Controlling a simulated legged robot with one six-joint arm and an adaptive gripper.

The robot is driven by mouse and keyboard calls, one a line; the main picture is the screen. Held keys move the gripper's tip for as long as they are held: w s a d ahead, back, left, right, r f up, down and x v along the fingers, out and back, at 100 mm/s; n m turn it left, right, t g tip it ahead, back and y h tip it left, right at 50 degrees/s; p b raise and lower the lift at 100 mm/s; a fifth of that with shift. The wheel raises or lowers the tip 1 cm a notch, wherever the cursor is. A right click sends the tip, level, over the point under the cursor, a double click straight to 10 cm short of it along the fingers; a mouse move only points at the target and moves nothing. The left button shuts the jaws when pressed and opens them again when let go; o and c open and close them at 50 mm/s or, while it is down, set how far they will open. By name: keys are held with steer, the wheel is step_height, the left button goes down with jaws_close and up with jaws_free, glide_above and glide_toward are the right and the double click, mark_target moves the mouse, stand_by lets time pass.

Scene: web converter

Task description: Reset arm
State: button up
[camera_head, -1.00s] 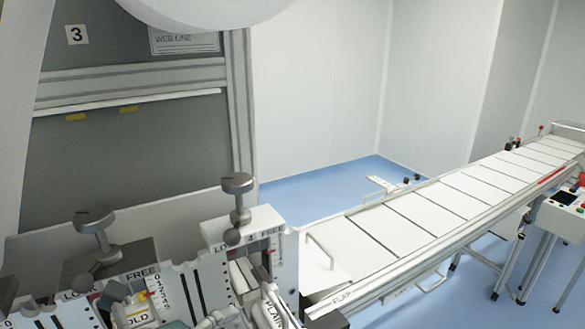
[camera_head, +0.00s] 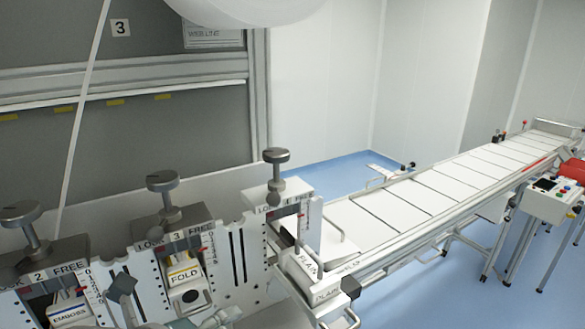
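Grey jointed parts (camera_head: 122,290) at the bottom edge, in front of the machine, look like part of my arm or gripper. The fingertips cannot be made out, and the rest is cut off by the frame. No held object shows. Behind these parts stands a row of stations with grey knobs: one marked EMBOSS (camera_head: 70,314), one marked FOLD (camera_head: 183,272), and one at the right with a PLAIN block (camera_head: 303,262). The FOLD block sits inside its station's opening.
A long conveyor (camera_head: 440,190) with white panels runs to the back right. A control box (camera_head: 552,200) on legs stands beside it. A large white roll (camera_head: 245,8) hangs overhead, and a white web strip (camera_head: 88,95) runs down at the left. Blue floor (camera_head: 335,172) is clear behind.

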steer(key=d+f+n+g+y, duration=0.2)
steer(key=d+f+n+y, duration=0.1)
steer(key=d+n, duration=0.9)
steer(key=d+f+n+g+y, duration=0.2)
steer(key=d+f+n, duration=0.3)
steer(key=d+n, duration=0.8)
steer(key=n, duration=0.3)
steer(key=shift+s+d+y, duration=0.3)
steer(key=shift+s+y, duration=0.05)
steer(key=shift+y, duration=0.05)
steer(key=shift+f, duration=0.1)
